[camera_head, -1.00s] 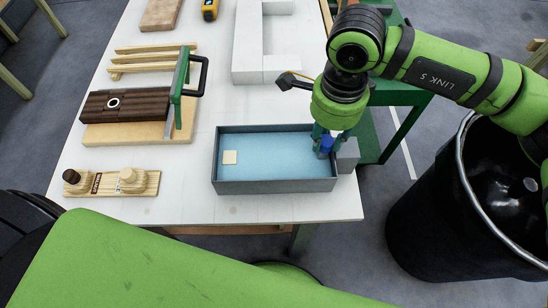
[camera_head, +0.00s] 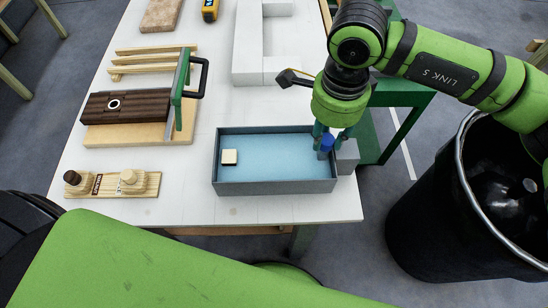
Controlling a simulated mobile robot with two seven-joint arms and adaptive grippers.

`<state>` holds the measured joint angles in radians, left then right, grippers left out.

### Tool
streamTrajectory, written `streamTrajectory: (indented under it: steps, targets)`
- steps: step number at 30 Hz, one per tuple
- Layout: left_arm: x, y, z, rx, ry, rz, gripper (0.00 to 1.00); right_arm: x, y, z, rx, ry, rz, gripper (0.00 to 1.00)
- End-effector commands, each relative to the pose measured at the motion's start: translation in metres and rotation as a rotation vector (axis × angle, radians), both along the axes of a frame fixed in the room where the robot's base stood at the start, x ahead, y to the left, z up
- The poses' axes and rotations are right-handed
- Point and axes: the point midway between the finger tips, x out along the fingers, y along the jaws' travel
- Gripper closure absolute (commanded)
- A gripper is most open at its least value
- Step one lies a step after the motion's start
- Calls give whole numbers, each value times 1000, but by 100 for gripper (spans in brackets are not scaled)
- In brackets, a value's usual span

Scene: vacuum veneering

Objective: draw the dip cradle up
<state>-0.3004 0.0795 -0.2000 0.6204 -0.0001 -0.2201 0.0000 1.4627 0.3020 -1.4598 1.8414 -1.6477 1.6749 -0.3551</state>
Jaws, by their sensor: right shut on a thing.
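A grey tray (camera_head: 275,187) with a light blue inside (camera_head: 280,160) stands near the table's front right corner. My right gripper (camera_head: 327,148) points down at the tray's right end, shut on a blue handle (camera_head: 326,143). A grey block (camera_head: 347,157) stands against the tray's right outer side. The cradle cannot be clearly told apart in the tray, and the fingers partly hide the handle. My left gripper is not in view.
A dark ribbed panel on a wooden board, with a green clamp frame (camera_head: 180,85), lies left of the tray. A strip with two knobs (camera_head: 128,182) is at the front left. A black bin (camera_head: 430,220) stands on the floor at right.

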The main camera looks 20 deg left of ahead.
Motion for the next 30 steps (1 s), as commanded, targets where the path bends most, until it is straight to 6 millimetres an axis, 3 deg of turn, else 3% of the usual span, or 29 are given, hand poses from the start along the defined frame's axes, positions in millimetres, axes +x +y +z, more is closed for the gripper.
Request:
streamTrajectory:
  steps: [28, 29, 30]
  targets:
    - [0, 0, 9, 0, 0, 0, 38, 1, 0, 30, 1, -4, 0, 93]
    - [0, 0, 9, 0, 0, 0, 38, 1, 0, 29, 1, -4, 0, 58]
    - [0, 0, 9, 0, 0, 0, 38, 1, 0, 29, 1, -3, 0, 49]
